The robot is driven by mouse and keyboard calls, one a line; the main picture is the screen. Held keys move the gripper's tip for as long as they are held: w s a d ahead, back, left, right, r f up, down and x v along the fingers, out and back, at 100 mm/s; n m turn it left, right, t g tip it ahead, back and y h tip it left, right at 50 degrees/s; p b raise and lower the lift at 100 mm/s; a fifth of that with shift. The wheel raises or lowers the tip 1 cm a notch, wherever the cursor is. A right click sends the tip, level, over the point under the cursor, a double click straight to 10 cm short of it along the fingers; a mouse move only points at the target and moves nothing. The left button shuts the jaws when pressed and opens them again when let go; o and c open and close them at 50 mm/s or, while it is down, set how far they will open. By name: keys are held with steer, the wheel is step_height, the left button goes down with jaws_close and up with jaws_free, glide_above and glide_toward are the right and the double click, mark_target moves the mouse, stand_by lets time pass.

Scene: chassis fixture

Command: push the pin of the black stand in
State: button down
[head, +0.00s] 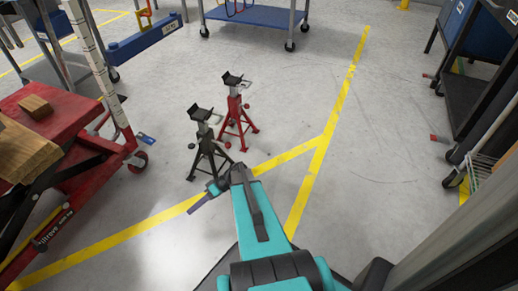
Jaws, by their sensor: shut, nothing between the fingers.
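The black stand (203,150) stands upright on the grey floor, left of the picture's middle. Its saddle top and splayed legs show, but its pin is too small to make out clearly. My teal arm reaches up from the bottom of the head view. My gripper (200,200) is at the arm's far end, just in front of the black stand's feet in the picture. It is shut and empty. I cannot tell whether it touches the stand. A red stand (237,118) stands upright just behind and to the right of the black one.
A red lift cart (90,150) with wooden blocks (35,106) is at the left. A blue wheeled trolley (255,16) is at the back. Dark shelving (470,75) is at the right. Yellow lines (322,145) mark the floor, which is clear right of the stands.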

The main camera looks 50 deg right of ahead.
steer(key=s+d+r+n+t+h, duration=0.1)
steer(key=s+d+r+t, duration=0.1)
steer(key=d, duration=0.9)
steer(key=s+d+r+n+t+h+p, duration=0.1)
steer(key=d+r, duration=0.5)
steer(key=d, duration=0.6)
steer(key=s+d+r+n+t+h, duration=0.1)
steer(key=s+d+r+t, duration=0.3)
steer(key=d, duration=0.8)
steer(key=shift+s+d+n+t+p, duration=0.2)
steer(key=shift+s+n+t+p, duration=0.1)
steer(key=shift+s+n+t, duration=0.4)
steer(key=shift+w+a, duration=0.1)
steer(key=shift+w, duration=0.2)
steer(key=p, duration=0.3)
glide_toward(228, 146)
steer(key=shift+w+a+f, duration=0.75)
steer(key=shift+w+a, duration=0.05)
steer(key=shift+w, duration=0.2)
steer(key=shift+w+a+f, duration=0.75)
steer(key=shift+w, duration=0.2)
steer(key=shift+w+b, duration=0.1)
steer(key=shift+b, duration=0.2)
